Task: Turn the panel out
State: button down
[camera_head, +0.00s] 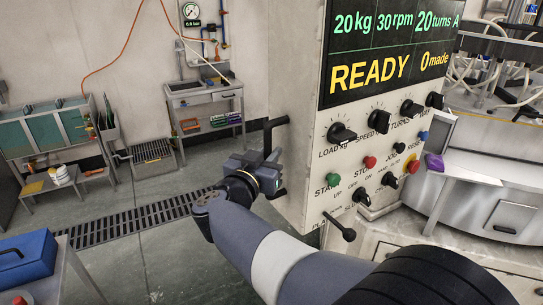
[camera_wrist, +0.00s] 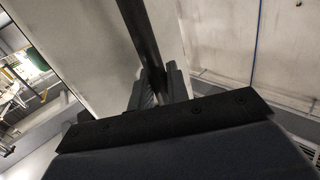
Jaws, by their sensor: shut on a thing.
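The panel (camera_head: 293,75) is a tall pale box with a dark lit display (camera_head: 390,45) reading READY and rows of knobs and buttons on its front. A black bar handle (camera_head: 281,134) stands out from its left side. In the head view my gripper (camera_head: 272,170) is at the lower part of this handle, at the panel's left edge. In the wrist view the dark handle bar (camera_wrist: 138,30) runs down between the two fingers of my gripper (camera_wrist: 160,88), which are closed around it. The fingertips are partly hidden in the head view.
A lapping machine with hoses (camera_head: 500,75) stands behind the panel at right. A blue case (camera_head: 25,262) lies on a table at lower left. A sink bench (camera_head: 205,95) and a cabinet (camera_head: 50,130) line the back wall. Open floor with a drain grate (camera_head: 130,225) lies left.

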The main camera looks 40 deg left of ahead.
jog(key=shift+a+r, duration=0.1)
jog(key=shift+r, duration=0.2)
jog(key=c, duration=1.4)
grip_release()
jog(key=shift+a+f, duration=0.15)
jog(key=shift+a, duration=0.05)
jog(key=shift+c, duration=0.2)
jog(key=shift+f, duration=0.1)
jog(key=b+v, duration=0.3)
jog(key=v, duration=0.7)
jog(key=shift+s+d, duration=0.25)
jog(key=shift+s, duration=0.1)
